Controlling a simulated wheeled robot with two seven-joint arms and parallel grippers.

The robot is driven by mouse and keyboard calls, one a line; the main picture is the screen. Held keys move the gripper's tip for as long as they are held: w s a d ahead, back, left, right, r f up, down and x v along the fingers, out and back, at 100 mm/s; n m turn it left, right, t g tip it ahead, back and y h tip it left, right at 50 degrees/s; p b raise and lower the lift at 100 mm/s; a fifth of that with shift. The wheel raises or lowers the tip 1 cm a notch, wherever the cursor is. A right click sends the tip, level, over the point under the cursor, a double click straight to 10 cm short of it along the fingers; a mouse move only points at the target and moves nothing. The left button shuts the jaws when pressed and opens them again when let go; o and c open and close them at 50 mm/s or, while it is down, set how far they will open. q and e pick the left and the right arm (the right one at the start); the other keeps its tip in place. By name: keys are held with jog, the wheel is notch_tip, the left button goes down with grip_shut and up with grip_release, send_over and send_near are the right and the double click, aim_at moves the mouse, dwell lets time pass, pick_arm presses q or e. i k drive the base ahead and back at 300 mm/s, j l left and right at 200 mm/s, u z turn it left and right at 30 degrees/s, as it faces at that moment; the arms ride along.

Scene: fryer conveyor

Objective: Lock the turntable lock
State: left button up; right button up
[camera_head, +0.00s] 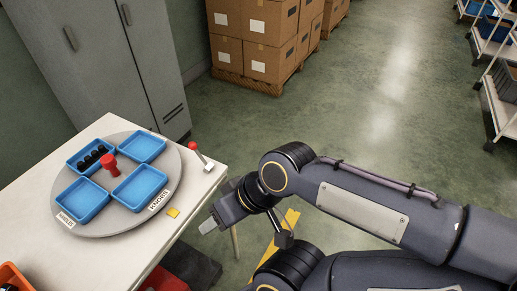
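The round grey turntable (127,163) lies on a white table at the left. It carries several blue trays and a red knob (109,165) at its centre. Beside its right edge stands a small lever with a red ball top (193,146) on a pale base (208,167), apparently the turntable lock. The lever leans to the upper left, towards the disc; whether it is engaged cannot be told. My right gripper (208,225) is just off the table's right edge, below the lever and apart from it. Its finger opening is not clear. My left gripper is not visible.
One blue tray (77,165) holds several black pieces. A yellow piece (173,212) lies on the table (120,267) near the disc. An orange bin (12,276) is at lower left. A grey cabinet (100,60) stands behind; boxes (268,62) stand farther back. Floor beyond is clear.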

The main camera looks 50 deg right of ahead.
aim_at(192, 145)
jog(key=z, duration=1.15)
jog(key=i+l, duration=0.4)
jog(key=i+l+z, duration=0.15)
jog(key=i+l, duration=0.2)
jog(key=i, duration=0.25)
